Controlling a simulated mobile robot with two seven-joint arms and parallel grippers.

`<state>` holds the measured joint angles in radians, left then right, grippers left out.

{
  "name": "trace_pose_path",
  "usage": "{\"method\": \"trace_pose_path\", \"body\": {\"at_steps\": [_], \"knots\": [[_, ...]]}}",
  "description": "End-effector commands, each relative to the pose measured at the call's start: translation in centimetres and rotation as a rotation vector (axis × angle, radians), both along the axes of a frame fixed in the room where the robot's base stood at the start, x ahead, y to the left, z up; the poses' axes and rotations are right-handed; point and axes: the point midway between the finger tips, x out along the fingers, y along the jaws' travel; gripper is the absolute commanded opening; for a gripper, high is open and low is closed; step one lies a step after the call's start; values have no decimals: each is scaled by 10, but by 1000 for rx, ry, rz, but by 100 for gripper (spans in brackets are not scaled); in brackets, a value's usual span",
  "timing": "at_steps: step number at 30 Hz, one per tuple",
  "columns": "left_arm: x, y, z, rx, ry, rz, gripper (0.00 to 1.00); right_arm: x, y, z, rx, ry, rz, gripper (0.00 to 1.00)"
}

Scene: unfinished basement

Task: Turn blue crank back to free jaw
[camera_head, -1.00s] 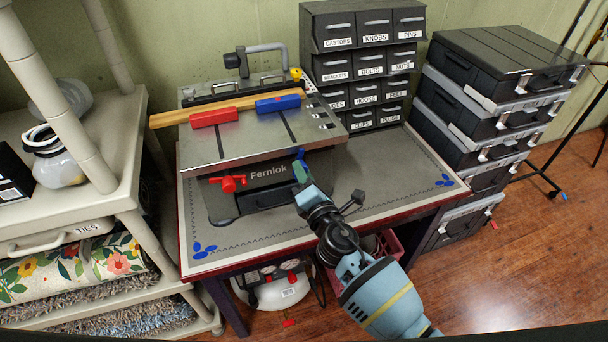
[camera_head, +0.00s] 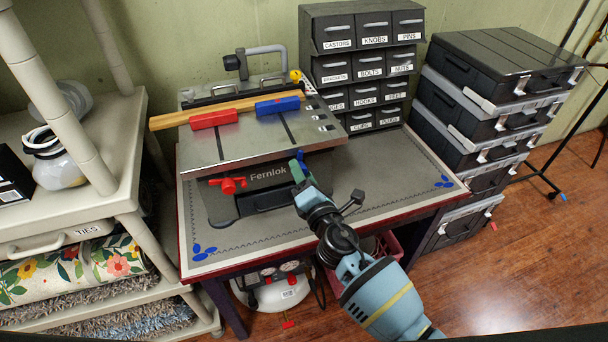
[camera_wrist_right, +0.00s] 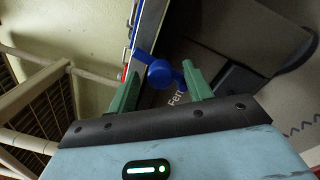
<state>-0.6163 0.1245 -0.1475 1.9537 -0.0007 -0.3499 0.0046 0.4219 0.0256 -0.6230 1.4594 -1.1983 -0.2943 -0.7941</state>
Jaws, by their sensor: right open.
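The blue crank (camera_head: 299,156) is on the front of the grey benchtop machine marked Fernlok (camera_head: 268,174), near its right end. In the right wrist view the crank (camera_wrist_right: 159,73) shows a round hub with two short arms. My right gripper (camera_head: 300,171) is at the crank. In the wrist view its green fingers (camera_wrist_right: 160,72) stand apart, one on each side of the hub; I cannot tell whether they touch it. My left gripper is out of view.
A red crank (camera_head: 228,184) is on the machine's front left. The machine stands on a bench with a grey mat (camera_head: 385,182). Labelled drawers (camera_head: 365,70) stand behind, stacked cases (camera_head: 480,120) to the right, a shelf unit (camera_head: 110,180) to the left. The mat's right part is clear.

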Motion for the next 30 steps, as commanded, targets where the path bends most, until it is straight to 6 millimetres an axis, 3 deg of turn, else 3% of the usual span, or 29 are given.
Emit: {"method": "trace_pose_path", "body": {"at_steps": [5, 18, 30], "knots": [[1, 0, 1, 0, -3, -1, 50, -7, -2, -1, 0, 1, 1, 50], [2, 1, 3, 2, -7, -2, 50, -64, -22, -4, 0, 1, 0, 50], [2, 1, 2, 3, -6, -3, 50, -74, -25, -3, 0, 0, 0, 50]]}}
